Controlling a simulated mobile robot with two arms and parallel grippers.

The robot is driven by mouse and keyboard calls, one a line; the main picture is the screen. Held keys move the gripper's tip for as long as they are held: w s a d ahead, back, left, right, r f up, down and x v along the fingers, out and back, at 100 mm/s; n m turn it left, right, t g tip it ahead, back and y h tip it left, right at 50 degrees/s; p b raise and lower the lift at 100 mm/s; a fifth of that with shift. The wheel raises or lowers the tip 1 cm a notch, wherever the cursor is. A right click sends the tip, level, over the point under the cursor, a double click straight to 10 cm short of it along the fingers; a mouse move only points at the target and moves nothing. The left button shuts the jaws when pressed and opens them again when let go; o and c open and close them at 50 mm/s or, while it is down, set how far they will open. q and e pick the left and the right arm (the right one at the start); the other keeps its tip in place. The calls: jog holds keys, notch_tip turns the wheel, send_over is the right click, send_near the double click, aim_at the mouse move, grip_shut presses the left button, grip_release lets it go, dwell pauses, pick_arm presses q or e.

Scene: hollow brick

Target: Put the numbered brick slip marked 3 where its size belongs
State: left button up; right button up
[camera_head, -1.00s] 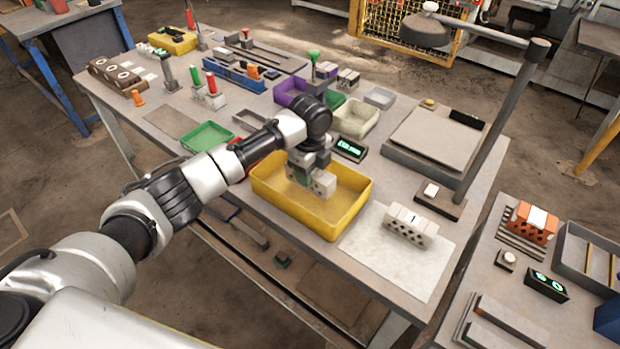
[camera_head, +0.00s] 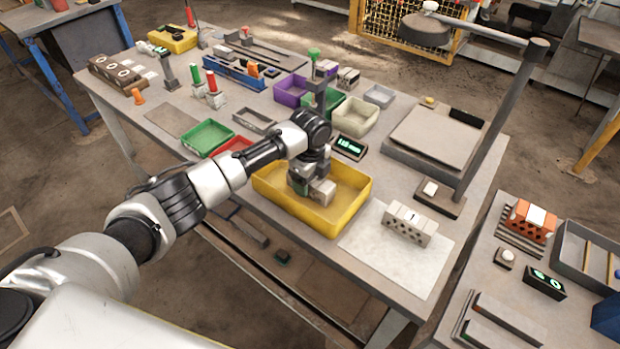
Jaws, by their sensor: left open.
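My left gripper (camera_head: 309,192) reaches down into the yellow tray (camera_head: 345,223) and is open. A pale block-like shape (camera_head: 322,191) shows at its fingertips; I cannot tell whether it is a brick slip or part of the gripper. No number 3 can be read in this view. A pale hollow brick (camera_head: 409,225) with a dark mark on top stands on a white sheet right of the tray. My right gripper is not in view.
A small display with green digits (camera_head: 349,146) sits behind the tray. A flat plate (camera_head: 432,143) and a lamp post (camera_head: 497,120) stand at the right. An orange brick (camera_head: 530,222) is on the side table. The white sheet (camera_head: 385,258) has bare room around the brick.

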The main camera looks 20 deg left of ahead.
pick_arm(q)
notch_tip(320, 180, up, 12)
jog(key=b, duration=0.1)
jog(key=shift+r, duration=0.15)
dwell(0.6)
